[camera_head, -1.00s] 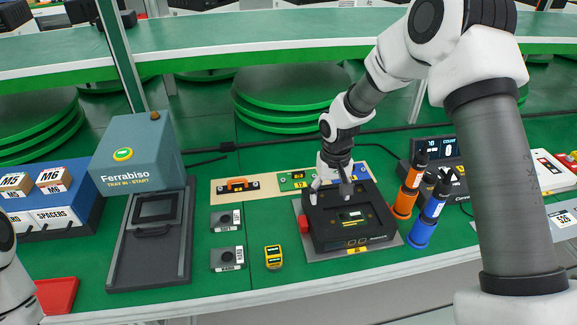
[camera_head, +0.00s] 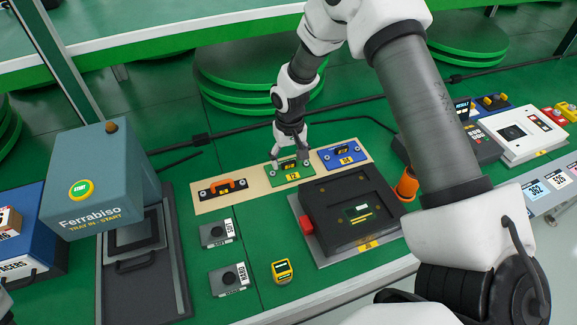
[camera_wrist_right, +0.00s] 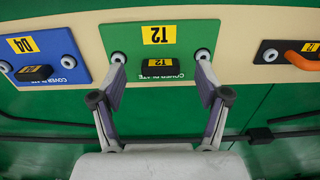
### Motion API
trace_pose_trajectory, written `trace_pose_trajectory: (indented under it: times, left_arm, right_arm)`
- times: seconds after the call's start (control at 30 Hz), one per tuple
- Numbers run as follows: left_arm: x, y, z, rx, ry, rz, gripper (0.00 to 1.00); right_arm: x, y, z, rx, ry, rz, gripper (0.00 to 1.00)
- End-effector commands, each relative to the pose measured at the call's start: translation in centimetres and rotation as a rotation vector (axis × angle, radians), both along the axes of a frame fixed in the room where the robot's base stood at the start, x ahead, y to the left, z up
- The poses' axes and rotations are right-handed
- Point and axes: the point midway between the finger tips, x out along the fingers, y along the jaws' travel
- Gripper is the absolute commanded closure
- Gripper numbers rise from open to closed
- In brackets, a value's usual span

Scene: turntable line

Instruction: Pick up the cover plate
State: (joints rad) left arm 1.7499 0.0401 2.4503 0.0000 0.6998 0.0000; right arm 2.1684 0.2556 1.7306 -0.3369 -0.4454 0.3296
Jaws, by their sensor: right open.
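A green cover plate marked T2 (camera_wrist_right: 160,37) lies on a beige board, with a small black handle block (camera_wrist_right: 160,68) on it; in the head view the green plate (camera_head: 279,177) is partly behind my gripper. My right gripper (camera_wrist_right: 161,75) is open, its two fingers on either side of the black block, with nothing gripped. It also shows in the head view (camera_head: 291,160), pointing down over the plate. My left gripper is out of view.
A black fixture (camera_head: 322,195) with a red block on its side stands in front of the board. Two grey blocks (camera_head: 215,232) and a yellow device (camera_head: 282,271) lie at the front. A blue-grey start station (camera_head: 95,175) stands at left.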

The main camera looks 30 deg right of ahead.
Motion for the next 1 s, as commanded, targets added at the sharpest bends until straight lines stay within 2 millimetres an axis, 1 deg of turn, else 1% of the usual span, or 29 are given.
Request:
trace_pose_trajectory:
  times: [0.03,0.13,0.3,0.33,0.37,0.4,0.47,0.5,0.53,0.83,0.93,1.0]
  left_arm:
    - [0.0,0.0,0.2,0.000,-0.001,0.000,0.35]
    - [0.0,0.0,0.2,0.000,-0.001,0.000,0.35]
    - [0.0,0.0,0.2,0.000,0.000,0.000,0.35]
    - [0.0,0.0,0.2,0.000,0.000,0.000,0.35]
    - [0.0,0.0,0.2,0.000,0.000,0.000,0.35]
    - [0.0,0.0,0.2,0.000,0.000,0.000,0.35]
    - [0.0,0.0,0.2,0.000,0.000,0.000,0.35]
    - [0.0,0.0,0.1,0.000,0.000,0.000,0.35]
    - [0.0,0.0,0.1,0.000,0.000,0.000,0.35]
    - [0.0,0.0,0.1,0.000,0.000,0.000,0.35]
    - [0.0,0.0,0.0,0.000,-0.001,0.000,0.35]
    - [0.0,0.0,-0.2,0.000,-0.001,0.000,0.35]
  right_arm:
    - [-0.1,0.0,-0.8,-0.001,0.002,0.000,0.25]
    - [0.0,0.0,-1.7,0.000,0.001,0.000,0.25]
    - [0.0,0.0,-1.8,0.001,-0.001,0.000,0.25]
    - [0.0,0.0,-1.8,0.001,-0.001,0.000,0.29]
    - [0.0,0.0,-1.8,0.001,-0.001,0.000,0.39]
    - [0.0,0.0,-1.8,0.001,-0.001,0.000,0.53]
    - [0.0,0.0,-1.8,0.001,-0.001,0.000,0.75]
    - [0.0,0.0,-1.8,0.001,-0.001,0.000,0.89]
    - [0.0,0.0,-1.8,0.001,-0.001,0.000,0.93]
    - [0.0,0.0,-1.6,0.001,-0.002,0.000,0.93]
    - [0.1,0.0,-0.4,0.001,-0.005,0.000,0.93]
    - [0.2,0.0,1.1,0.001,-0.006,0.001,0.93]
